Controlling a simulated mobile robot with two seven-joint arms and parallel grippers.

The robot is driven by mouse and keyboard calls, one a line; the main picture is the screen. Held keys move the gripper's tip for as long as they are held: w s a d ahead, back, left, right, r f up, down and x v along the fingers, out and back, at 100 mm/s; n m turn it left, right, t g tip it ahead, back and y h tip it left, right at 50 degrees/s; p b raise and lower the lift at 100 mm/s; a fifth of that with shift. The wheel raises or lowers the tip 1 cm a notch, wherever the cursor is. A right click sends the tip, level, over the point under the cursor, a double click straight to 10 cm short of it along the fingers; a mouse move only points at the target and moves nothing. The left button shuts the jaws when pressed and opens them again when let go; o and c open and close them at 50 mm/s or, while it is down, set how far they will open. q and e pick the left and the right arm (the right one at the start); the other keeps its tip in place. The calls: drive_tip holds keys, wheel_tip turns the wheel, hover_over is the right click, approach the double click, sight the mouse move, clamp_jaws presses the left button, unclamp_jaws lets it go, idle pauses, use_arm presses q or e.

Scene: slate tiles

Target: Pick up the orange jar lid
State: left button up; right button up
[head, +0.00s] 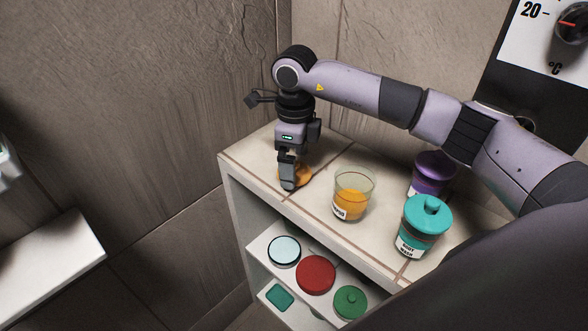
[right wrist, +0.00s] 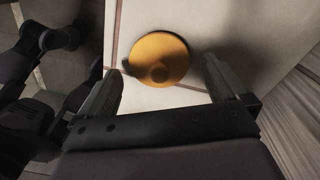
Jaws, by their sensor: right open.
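The orange jar lid (head: 304,175) lies on the tiled top of the shelf unit, partly hidden behind my right gripper (head: 289,184). In the right wrist view the lid (right wrist: 160,59) is a round orange disc with a knob in its middle. It shows between and just beyond the fingertips of my right gripper (right wrist: 160,78). The fingers are apart with nothing between them, and I cannot tell how high they are above the top. An open glass jar with orange contents (head: 352,203) stands to the right of the lid. My left gripper is not in view.
A teal-lidded jar (head: 424,222) and a purple jar (head: 433,176) stand farther right on the shelf unit top (head: 254,152). Lower shelves hold a pale blue lid (head: 284,250), a red one (head: 316,274) and a green one (head: 350,301). Walls rise behind.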

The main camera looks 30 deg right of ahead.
drive_tip(key=shift+f, duration=0.5)
drive_tip(key=c, duration=1)
drive_tip(key=shift+r, duration=0.15)
